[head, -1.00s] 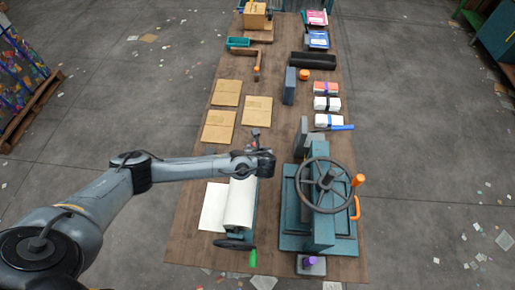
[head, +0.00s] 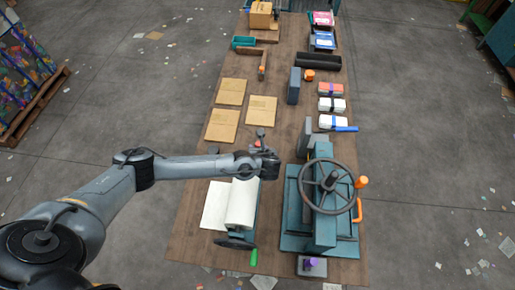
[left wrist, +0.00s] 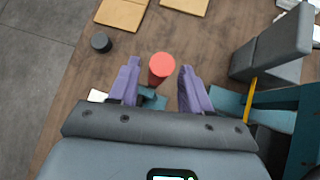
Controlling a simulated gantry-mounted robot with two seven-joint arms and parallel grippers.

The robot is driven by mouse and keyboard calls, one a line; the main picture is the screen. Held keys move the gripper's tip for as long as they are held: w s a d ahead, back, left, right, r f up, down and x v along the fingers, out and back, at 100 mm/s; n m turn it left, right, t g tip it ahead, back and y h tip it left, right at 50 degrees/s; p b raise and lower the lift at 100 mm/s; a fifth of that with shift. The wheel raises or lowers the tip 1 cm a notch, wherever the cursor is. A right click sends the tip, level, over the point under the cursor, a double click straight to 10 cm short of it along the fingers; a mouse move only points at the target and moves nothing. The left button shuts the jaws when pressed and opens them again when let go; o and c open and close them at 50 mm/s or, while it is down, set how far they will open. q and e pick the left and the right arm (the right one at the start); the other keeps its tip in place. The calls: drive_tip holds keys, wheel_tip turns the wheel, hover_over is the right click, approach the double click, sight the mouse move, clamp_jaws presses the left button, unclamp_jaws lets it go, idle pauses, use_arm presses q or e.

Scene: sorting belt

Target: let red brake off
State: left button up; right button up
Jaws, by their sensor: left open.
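The red brake knob (left wrist: 162,68) has a round red top and shows in the left wrist view between the two purple fingers of my left gripper (left wrist: 160,75). The fingers are open, with a gap on each side of the knob. In the head view a small bit of red (head: 257,143) shows just beyond my left wrist, above the machine with the white roll (head: 241,203). My left fingers are hidden there. The knob's lower part is hidden from above. My right gripper is not in view.
A dark round knob (left wrist: 101,42) stands left of the red one. A teal press with a handwheel (head: 325,190) stands to the right, with grey blocks (head: 309,140) behind it. Cardboard sheets (head: 222,126) lie beyond. The table's left edge is close.

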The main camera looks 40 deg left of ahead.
use_arm(q)
drive_tip(key=v, duration=0.9)
drive_tip(key=shift+s+f, duration=0.1)
